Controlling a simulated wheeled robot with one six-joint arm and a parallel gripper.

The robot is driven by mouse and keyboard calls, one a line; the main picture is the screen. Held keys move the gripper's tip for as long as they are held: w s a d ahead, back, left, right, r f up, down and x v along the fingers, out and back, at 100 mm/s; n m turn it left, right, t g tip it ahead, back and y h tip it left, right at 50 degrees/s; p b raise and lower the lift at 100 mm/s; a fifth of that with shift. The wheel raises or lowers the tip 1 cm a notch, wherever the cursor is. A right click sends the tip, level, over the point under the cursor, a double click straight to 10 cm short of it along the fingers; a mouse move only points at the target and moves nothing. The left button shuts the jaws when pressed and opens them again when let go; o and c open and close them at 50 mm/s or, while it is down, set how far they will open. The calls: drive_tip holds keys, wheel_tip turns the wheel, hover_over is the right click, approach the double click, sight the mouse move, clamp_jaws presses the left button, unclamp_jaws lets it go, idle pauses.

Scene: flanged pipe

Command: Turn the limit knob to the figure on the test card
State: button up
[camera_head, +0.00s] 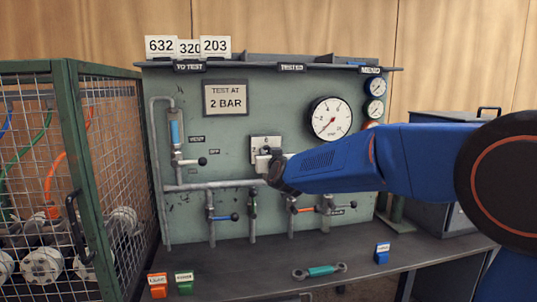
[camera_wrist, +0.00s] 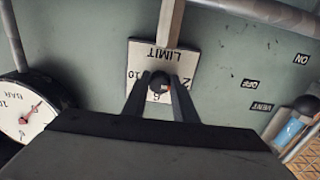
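The test card (camera_head: 226,98) on the green panel reads "TEST AT 2 BAR". The limit knob (camera_wrist: 160,84) is small and dark, on a white LIMIT plate (camera_wrist: 150,55). In the wrist view the plate appears upside down, with 10 at left, 2 at right and 6 below. A small orange mark shows at the knob's lower right, roughly between 2 and 6. My gripper (camera_wrist: 161,78) has one finger on each side of the knob; I cannot tell whether they touch it. In the head view the plate (camera_head: 265,141) is partly hidden by my gripper (camera_head: 268,160).
Pipes and several coloured valve levers run below. A mesh cage (camera_head: 100,150) stands at left. The bench top (camera_head: 235,267) holds a teal-handled tool (camera_head: 320,271) and small coloured tags.

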drive_tip(key=o, duration=0.4)
drive_tip(key=shift+f, duration=0.2)
drive_tip(key=shift+r, duration=0.1)
drive_tip(key=v, duration=1.7)
drive_tip(key=shift+s, duration=0.2)
drive_tip(key=shift+d+r, duration=0.1)
drive_tip(key=s+d+f+m+g+h, duration=0.1)
drive_tip(key=s+d+f+g, duration=0.3)
drive_tip(key=s+d+f, duration=0.4)
drive_tip(key=s+d+f+m+g+h, duration=0.1)
drive_tip(key=s+d+f+g, duration=0.3)
drive_tip(key=s+d+f, duration=0.4)
drive_tip(key=s+d+f+m+g+h, duration=0.1)
drive_tip(key=s+d+f+g+h, duration=0.2)
drive_tip(key=s+d+f, duration=0.5)
drive_tip(key=s+d+g, duration=0.1)
drive_tip(key=s+d, duration=0.6)
drive_tip(key=s, duration=0.5)
drive_tip(key=shift+d+g, duration=0.2)
drive_tip(key=shift+g, duration=0.1)
